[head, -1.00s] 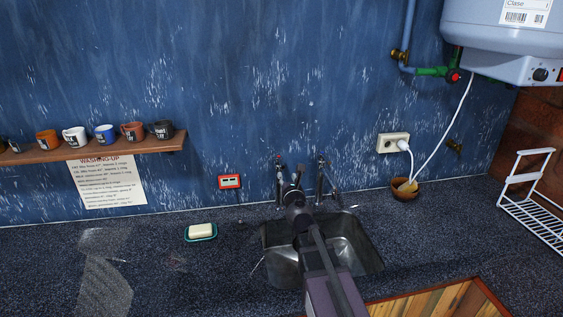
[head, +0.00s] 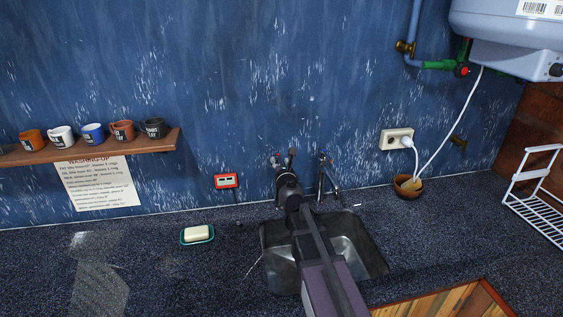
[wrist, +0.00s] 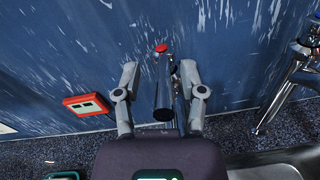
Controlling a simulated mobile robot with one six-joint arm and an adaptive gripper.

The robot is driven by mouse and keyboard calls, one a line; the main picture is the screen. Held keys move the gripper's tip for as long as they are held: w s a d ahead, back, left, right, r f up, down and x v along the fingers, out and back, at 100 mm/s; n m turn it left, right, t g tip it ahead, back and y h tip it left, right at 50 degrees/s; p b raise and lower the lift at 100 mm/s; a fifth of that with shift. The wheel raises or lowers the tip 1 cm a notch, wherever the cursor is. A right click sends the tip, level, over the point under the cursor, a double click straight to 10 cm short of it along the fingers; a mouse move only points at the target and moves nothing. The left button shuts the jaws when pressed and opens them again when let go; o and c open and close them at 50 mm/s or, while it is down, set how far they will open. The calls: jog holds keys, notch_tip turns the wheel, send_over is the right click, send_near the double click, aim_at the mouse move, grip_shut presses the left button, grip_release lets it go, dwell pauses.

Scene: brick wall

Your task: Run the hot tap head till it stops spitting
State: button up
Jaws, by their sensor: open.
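The hot tap, with a red-topped head (wrist: 161,47), stands near the blue wall; its dark metal body (wrist: 163,100) shows below. My gripper (wrist: 159,68) is open, with one finger on each side of the tap in the wrist view. I cannot tell whether either finger touches it. In the head view my gripper (head: 284,160) and arm hide most of this tap. A second chrome tap (head: 323,175) stands to the right, and part of it also shows at the right of the wrist view (wrist: 290,85). I see no running water; the spout's end is hidden.
A steel sink (head: 278,270) lies below my arm. A soap dish (head: 185,241) and a red-framed wall switch (head: 226,180) are on the left. A small bowl (head: 408,187) and a white rack (head: 540,205) are on the right. The left counter is mostly clear.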

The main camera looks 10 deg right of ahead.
jog(key=shift+d, duration=0.1)
grip_shut()
jog(key=shift+y, duration=0.4)
jog(key=shift+d, duration=0.1)
